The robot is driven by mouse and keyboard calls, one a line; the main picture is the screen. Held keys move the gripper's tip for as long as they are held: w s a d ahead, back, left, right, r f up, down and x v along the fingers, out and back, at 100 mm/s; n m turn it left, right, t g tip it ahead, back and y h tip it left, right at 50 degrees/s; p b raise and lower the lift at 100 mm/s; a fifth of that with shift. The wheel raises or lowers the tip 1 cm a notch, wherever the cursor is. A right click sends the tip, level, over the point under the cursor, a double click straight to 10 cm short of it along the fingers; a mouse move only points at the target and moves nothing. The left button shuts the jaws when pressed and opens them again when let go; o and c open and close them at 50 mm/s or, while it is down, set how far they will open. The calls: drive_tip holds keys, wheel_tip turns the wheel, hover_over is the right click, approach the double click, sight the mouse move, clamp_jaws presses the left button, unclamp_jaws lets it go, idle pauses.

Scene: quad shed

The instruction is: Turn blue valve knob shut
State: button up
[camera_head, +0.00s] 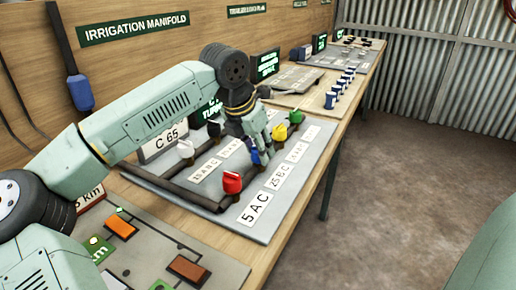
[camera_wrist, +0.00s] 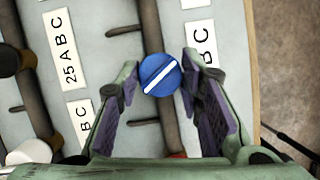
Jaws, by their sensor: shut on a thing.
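The blue valve knob (camera_wrist: 160,75) sits on a dark pipe (camera_wrist: 182,120) in the wrist view, between my fingertips. Its top has a white stripe running from lower left to upper right, slanted across the pipe's line. My gripper (camera_wrist: 161,76) is shut on the knob, one finger on each side. In the head view, my gripper (camera_head: 258,150) points down at the manifold board (camera_head: 268,222), and the blue knob (camera_head: 256,157) shows partly behind the fingers.
A red knob (camera_head: 231,182) stands nearer on the same board; a green knob (camera_head: 279,132) and a yellow knob (camera_head: 294,115) stand farther off. Black-and-white knobs (camera_head: 185,150) line the left pipe. Label plates (camera_head: 256,207) lie flat. Open floor (camera_head: 400,190) is at right.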

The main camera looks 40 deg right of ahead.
drive_tip(key=m+p, duration=0.1)
drive_tip(key=m, duration=0.1)
drive_tip(key=m+g, duration=0.1)
drive_tip(key=m, duration=0.1)
drive_tip(key=shift+w+r+g+p, duration=0.15)
drive_tip(key=shift+g+p, duration=0.15)
drive_tip(key=shift+p, duration=0.1)
drive_tip(key=shift+m+g+p, duration=0.5)
drive_tip(key=shift+m, duration=0.9)
drive_tip(key=o, duration=1.1)
drive_tip(key=shift+o, duration=0.2)
drive_tip(key=v, duration=1.1)
drive_tip(key=shift+r, duration=0.4)
